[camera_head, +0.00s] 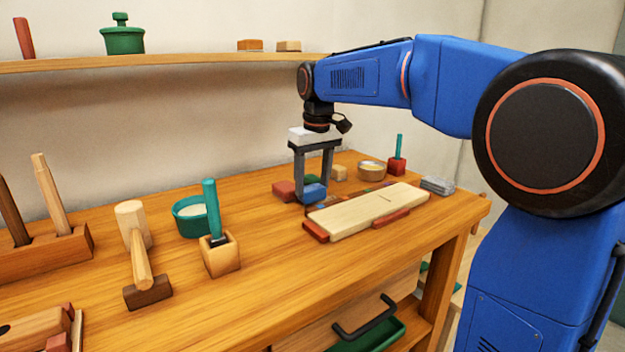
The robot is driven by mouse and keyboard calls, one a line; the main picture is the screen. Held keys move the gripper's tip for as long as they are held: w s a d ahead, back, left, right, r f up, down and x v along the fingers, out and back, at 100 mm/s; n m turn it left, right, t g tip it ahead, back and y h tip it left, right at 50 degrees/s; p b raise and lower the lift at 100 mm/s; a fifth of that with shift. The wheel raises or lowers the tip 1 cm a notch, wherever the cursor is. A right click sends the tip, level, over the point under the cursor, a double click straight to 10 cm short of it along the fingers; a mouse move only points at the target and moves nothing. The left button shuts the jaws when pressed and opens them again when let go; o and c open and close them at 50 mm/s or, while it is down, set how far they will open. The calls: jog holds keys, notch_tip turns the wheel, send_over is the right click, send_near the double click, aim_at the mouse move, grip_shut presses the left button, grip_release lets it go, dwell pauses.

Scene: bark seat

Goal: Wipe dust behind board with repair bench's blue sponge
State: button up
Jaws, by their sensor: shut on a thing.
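My gripper (314,192) points down over the bench, shut on the blue sponge (315,194). The sponge is low, at or just above the bench top; I cannot tell if it touches. The pale wooden board (370,210) lies to the right and in front of the sponge, with red blocks (317,231) at its near edge. Dark reddish-brown patches (345,199), perhaps the dust, show along the board's back edge, just right of the sponge. The board hides part of that strip.
Red (283,190), green (311,180) and tan (339,173) blocks stand close around the sponge. A wooden bowl (371,172) and a red holder (397,167) are behind the board. A teal bowl (190,220), tool block (221,257) and mallet (147,291) stand left. A shelf (180,61) runs above.

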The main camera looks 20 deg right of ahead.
jog(key=shift+f, duration=0.6)
dwell(0.7)
jog(key=shift+d, duration=0.15)
jog(key=shift+w+d+r, duration=0.1)
jog(key=shift+w+d, duration=0.15)
jog(key=shift+d, duration=0.5)
jog(key=shift+w+d+f, duration=0.1)
jog(key=shift+w+d, duration=0.2)
jog(key=shift+d, duration=0.4)
jog(key=shift+w+d+r, duration=0.1)
jog(key=shift+w+d, duration=0.15)
jog(key=shift+d, duration=0.5)
jog(key=shift+s+a, duration=0.25)
jog(key=shift+a, duration=0.55)
jog(key=shift+s+a, duration=0.3)
jog(key=shift+a, duration=0.45)
jog(key=shift+s+a, duration=0.25)
jog(key=shift+a, duration=0.55)
jog(key=shift+d, duration=0.15)
